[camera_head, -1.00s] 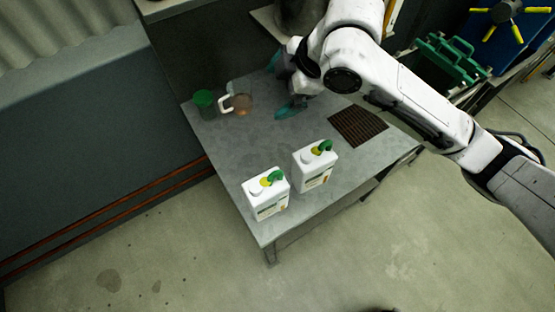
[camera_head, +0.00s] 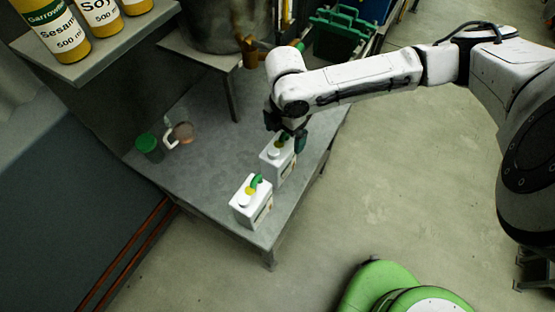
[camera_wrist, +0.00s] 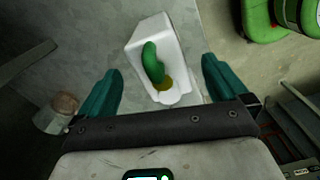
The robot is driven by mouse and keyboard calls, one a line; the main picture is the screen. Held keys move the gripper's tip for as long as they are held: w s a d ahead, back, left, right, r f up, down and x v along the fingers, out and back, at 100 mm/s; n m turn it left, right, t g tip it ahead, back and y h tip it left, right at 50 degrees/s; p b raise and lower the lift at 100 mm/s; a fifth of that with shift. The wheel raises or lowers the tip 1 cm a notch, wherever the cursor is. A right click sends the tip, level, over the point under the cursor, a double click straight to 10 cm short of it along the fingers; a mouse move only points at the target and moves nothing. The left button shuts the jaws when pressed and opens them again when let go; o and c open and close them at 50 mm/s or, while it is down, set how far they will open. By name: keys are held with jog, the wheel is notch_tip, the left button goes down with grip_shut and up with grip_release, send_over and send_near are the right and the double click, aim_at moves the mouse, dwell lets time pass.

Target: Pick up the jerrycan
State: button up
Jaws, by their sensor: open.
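Two white jerrycans with green handles and yellow caps stand upright on a grey metal table (camera_head: 205,130). The nearer jerrycan (camera_head: 251,203) is clear of my arm. My gripper (camera_head: 286,136) is at the top of the farther jerrycan (camera_head: 277,164) and partly hides it. In the wrist view a jerrycan (camera_wrist: 172,45) with a green handle lies ahead, between the two teal fingers of my gripper (camera_wrist: 160,80). The fingers are open, with a gap on both sides of it. I cannot tell whether they reach down beside its body.
A green-lidded container (camera_head: 148,147) and a clear jug (camera_head: 181,133) stand at the table's left. A shelf (camera_head: 95,42) with oil bottles is at the upper left. A green crate (camera_head: 340,38) stands behind. A green round object (camera_head: 375,287) is on the floor in front.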

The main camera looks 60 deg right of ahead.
aim_at(281, 145)
jog(key=shift+w+a+f+p, duration=0.15)
jog(key=shift+f+p, duration=0.15)
jog(key=shift+f, duration=1.05)
jog(key=shift+w+a+f+p, duration=0.15)
jog(key=shift+f+p, duration=0.15)
jog(key=shift+f, duration=1)
jog(key=shift+c, duration=0.3)
jog(key=shift+r, duration=0.1)
grip_shut()
